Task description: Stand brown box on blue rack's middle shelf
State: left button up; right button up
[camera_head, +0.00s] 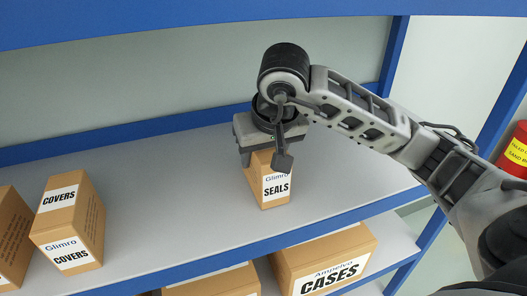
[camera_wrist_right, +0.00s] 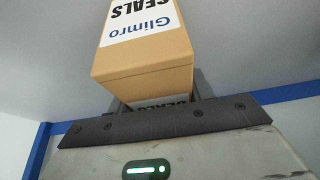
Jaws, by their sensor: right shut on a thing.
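The brown box (camera_head: 265,188) with a white Glimro SEALS label is upright over the grey shelf (camera_head: 165,172) of the blue rack, toward its right part. My right gripper (camera_head: 264,153) comes down from above and is shut on the upper part of this box. In the right wrist view the box (camera_wrist_right: 150,62) fills the upper middle, in front of the gripper's palm. Its base is at or very near the shelf surface; I cannot tell whether it touches. My left gripper is not in view.
A COVERS box (camera_head: 70,222) and another brown box (camera_head: 12,235) stand on the same shelf at the left. A CASES box (camera_head: 325,262) is on the shelf below. A blue upper beam (camera_head: 180,20) crosses above. A red container (camera_head: 516,150) is at the far right.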

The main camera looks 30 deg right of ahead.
aim_at(277, 188)
jog(key=shift+f, duration=0.2)
jog(key=o, duration=1.1)
jog(key=shift+c, duration=0.2)
jog(key=shift+o, duration=0.6)
jog(key=shift+r, duration=0.4)
jog(key=v, duration=0.3)
jog(key=s, duration=0.2)
jog(key=s+a+b, duration=0.1)
jog(key=s, duration=0.2)
jog(key=s+b, duration=0.1)
jog(key=s, duration=0.1)
jog(key=shift+s+a+f, duration=0.2)
jog(key=shift+a+f, duration=0.15)
jog(key=shift+f, duration=0.05)
pick_arm(q)
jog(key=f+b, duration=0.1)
jog(key=b, duration=0.1)
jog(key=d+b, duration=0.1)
jog(key=b, duration=0.1)
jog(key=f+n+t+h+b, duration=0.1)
jog(key=b, duration=0.1)
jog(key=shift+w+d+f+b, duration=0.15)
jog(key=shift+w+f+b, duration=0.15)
jog(key=shift+b, duration=0.05)
pick_arm(e)
jog(key=s, duration=0.2)
jog(key=s+a, duration=0.1)
jog(key=s, duration=0.1)
jog(key=shift+s+r, duration=0.15)
jog(key=shift+r, duration=0.05)
